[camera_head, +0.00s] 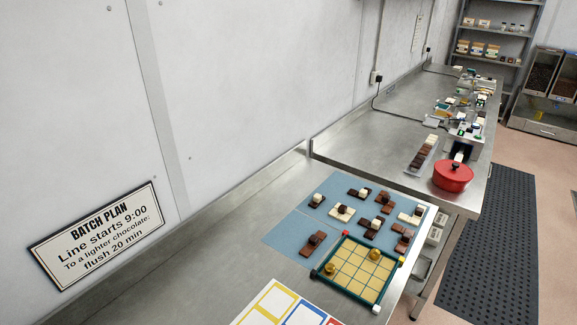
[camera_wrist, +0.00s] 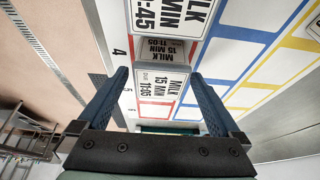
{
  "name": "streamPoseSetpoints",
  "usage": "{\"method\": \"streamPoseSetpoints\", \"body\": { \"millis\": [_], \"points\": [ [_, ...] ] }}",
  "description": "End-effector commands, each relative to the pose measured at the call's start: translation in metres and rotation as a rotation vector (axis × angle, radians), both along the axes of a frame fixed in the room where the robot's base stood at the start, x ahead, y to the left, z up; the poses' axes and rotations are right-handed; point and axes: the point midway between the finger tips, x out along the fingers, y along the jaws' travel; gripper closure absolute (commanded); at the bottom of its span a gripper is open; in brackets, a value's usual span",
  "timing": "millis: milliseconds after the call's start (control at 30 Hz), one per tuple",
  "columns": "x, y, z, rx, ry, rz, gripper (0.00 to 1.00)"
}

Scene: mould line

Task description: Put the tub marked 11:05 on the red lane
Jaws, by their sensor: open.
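In the wrist view my gripper (camera_wrist: 159,76) is open. Its two blue fingers stand apart, one on each side of a white tub label that reads MILK, 15 MIN, 11:05 (camera_wrist: 160,88). The tub marked 11:05 is between or just beyond the fingertips; I cannot tell how deep. A smaller panel just above the label also reads MILK 15 MIN 11:05. A second label, ending in :45 (camera_wrist: 185,14), is cut off by the top edge. The lane sheet (camera_head: 268,302) has yellow, blue and red frames; in the head view only a red corner (camera_head: 334,321) shows.
In the wrist view, blue and yellow lane frames lie to the right, and printed numbers, including 4, lie left of the tubs. In the head view, a blue mat (camera_head: 292,232) with chocolate pieces and a gridded board (camera_head: 352,272) stand beyond the sheet. A red pot (camera_head: 453,177) is farther off.

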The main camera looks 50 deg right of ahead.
Motion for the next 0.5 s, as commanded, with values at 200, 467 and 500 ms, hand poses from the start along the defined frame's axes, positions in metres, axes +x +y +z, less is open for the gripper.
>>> {"method": "streamPoseSetpoints", "body": {
  "millis": [200,467,500],
  "points": [
    [0.000,0.012,0.028,-0.001,-0.004,0.004,0.00],
    [-0.001,0.033,0.079,-0.003,-0.004,0.003,0.00],
    [-0.002,0.035,0.085,-0.002,-0.003,0.003,0.00]
  ]
}}
